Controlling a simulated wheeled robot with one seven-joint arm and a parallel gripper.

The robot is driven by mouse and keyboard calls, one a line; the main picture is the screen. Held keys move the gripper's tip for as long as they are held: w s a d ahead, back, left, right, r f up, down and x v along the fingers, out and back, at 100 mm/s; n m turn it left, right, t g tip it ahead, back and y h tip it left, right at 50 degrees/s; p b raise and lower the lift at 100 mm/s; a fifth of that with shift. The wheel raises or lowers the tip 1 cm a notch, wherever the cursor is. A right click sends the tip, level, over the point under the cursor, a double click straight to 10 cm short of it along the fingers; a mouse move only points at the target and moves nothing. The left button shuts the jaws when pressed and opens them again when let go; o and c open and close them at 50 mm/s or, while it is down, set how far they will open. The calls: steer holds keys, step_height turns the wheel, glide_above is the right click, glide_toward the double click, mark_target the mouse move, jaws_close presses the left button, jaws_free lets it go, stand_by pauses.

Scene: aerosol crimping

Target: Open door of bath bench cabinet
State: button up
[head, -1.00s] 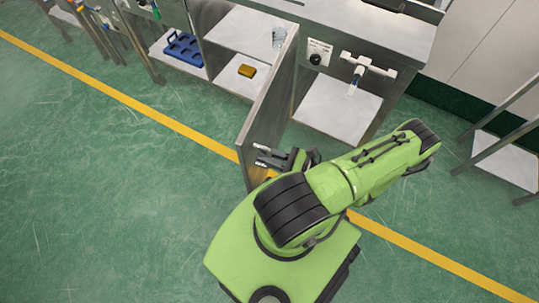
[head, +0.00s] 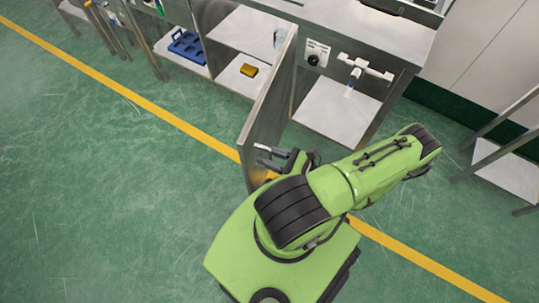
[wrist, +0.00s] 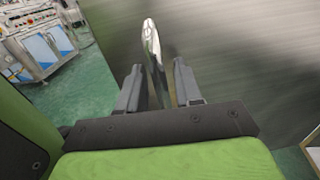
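The bath bench cabinet door (head: 268,105) is a grey metal panel. It stands swung wide open, sticking out from the bench towards me. In the wrist view its brushed face (wrist: 235,60) fills the right side. The shiny bar handle (wrist: 153,52) rises between the two fingers of my gripper (wrist: 159,85). The fingers stand apart on either side of the handle, with a visible gap at least on the right. In the head view my gripper (head: 270,158) is at the door's outer end, partly hidden by my arm.
The open cabinet shows shelves (head: 240,75) with a yellow sponge-like block (head: 249,70) and a clear container (head: 279,38). A blue rack (head: 187,46) sits to the left. A control panel (head: 316,54) and white tap (head: 358,69) are on the right. Green floor (head: 120,190) is free at left.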

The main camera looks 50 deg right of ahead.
steer(key=v, duration=1.5)
steer(key=shift+s, duration=0.35)
steer(key=shift+s+d, duration=0.1)
steer(key=shift+d, duration=0.05)
